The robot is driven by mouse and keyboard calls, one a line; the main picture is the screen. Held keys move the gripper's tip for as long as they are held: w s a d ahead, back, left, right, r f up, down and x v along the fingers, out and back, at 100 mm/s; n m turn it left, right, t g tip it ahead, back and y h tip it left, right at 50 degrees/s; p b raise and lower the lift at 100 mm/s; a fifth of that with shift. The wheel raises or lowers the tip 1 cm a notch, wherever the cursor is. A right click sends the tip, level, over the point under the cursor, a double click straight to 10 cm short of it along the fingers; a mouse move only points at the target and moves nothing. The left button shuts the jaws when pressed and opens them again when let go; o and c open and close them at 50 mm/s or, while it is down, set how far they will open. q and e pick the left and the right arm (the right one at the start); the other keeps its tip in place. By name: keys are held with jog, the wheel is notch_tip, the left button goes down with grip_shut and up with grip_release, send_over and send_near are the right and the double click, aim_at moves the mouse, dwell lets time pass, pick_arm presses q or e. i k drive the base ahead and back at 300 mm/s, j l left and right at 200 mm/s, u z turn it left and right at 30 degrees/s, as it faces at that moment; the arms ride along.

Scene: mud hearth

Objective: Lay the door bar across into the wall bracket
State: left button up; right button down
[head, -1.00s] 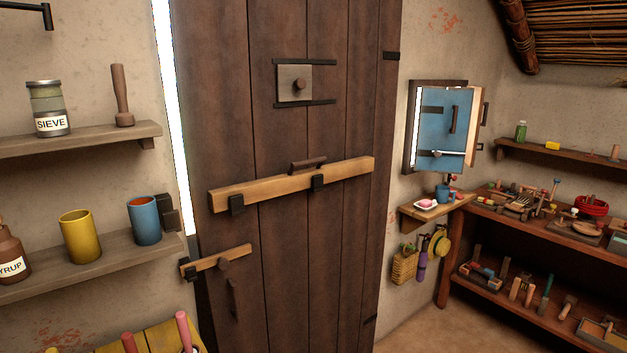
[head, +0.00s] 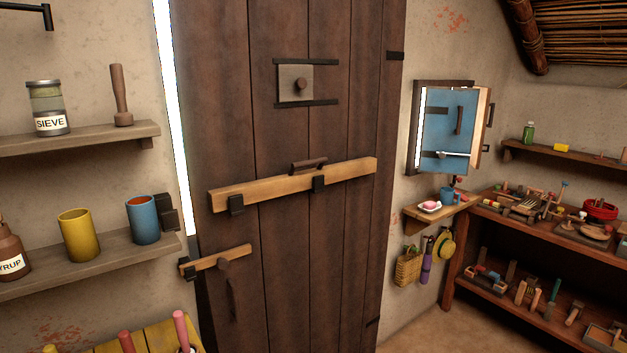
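The door bar (head: 265,190) is a long pale wooden beam with a dark handle (head: 308,165) on its top edge. It rests in two black brackets on the dark plank door (head: 285,130), tilted up to the right in the picture. Its left end lies on the door, short of the bright gap at the door's left edge. The black wall bracket (head: 167,213) is on the wall left of that gap, beside the blue cup, apart from the bar. Neither of my grippers is in view.
Left shelves hold a sieve jar (head: 47,108), a yellow cup (head: 78,235) and a blue cup (head: 143,219). A blue shutter (head: 447,132) and a workbench (head: 560,235) with tools stand at the right.

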aim_at(253, 191)
jog(key=i+l+u, duration=0.25)
jog(key=i+l, duration=0.15)
jog(key=l, duration=0.3)
jog(key=i+l+u, duration=0.15)
jog(key=l, duration=0.2)
